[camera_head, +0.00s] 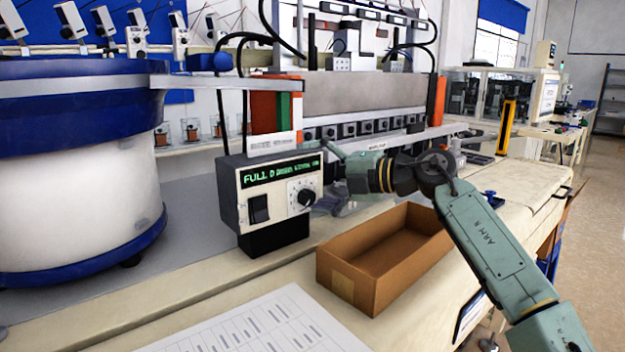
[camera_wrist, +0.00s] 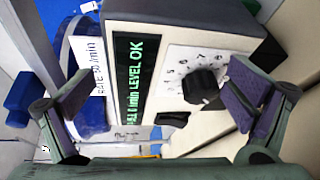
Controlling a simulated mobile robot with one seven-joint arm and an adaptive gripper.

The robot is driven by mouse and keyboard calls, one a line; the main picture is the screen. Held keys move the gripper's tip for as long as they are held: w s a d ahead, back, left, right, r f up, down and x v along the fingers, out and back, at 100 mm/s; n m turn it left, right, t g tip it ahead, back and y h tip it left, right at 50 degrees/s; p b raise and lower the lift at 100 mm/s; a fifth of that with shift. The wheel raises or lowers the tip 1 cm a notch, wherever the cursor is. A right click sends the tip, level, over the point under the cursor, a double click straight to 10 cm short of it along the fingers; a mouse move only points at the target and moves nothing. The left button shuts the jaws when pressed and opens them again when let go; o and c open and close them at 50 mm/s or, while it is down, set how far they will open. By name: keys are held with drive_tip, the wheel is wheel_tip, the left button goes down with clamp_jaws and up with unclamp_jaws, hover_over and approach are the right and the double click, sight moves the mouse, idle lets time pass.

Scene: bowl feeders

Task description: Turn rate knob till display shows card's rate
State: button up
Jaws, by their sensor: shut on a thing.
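The control box (camera_head: 272,222) is a pale unit with a green display, a dark switch and a round rate knob (camera_head: 306,197) on its front. In the wrist view the black knob (camera_wrist: 204,86) lies near the right finger, beside a numbered dial. The display (camera_wrist: 130,75) reads partly "LEVEL OK"; its rate digits are too unclear to read. A white card (camera_head: 271,143) stands on top; its rate is unreadable. The card (camera_wrist: 90,62) shows "/min" in the wrist view.
An open cardboard box (camera_head: 347,281) stands right of the control box, below my arm. A printed sheet (camera_head: 265,325) lies on the bench in front. A large white and blue bowl feeder (camera_head: 75,190) stands at the left.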

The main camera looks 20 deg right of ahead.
drive_tip(key=shift+s+d+r, duration=0.1)
drive_tip(key=shift+s+r, duration=0.1)
drive_tip(key=shift+r, duration=0.25)
drive_tip(key=shift+s+d+r, duration=0.1)
drive_tip(key=shift+s+r, duration=0.05)
drive_tip(key=shift+r, duration=0.25)
drive_tip(key=shift+c, duration=0.7)
drive_tip(key=shift+s+d, duration=0.35)
drive_tip(key=shift+s, duration=0.05)
drive_tip(key=shift+c, duration=1.1)
drive_tip(key=shift+s+d+r, duration=0.1)
drive_tip(key=shift+s+r, duration=0.25)
drive_tip(key=shift+s, duration=0.25)
drive_tip(key=shift+s+d+r, duration=0.1)
drive_tip(key=shift+s+r, duration=0.2)
drive_tip(key=shift+s, duration=0.25)
drive_tip(key=shift+c, duration=1.4)
drive_tip(key=a+p+v, duration=0.1)
drive_tip(key=v, duration=0.7)
drive_tip(key=shift+s+d+r+p, duration=0.15)
drive_tip(key=shift+s+r+p, duration=0.2)
drive_tip(key=shift+s, duration=0.2)
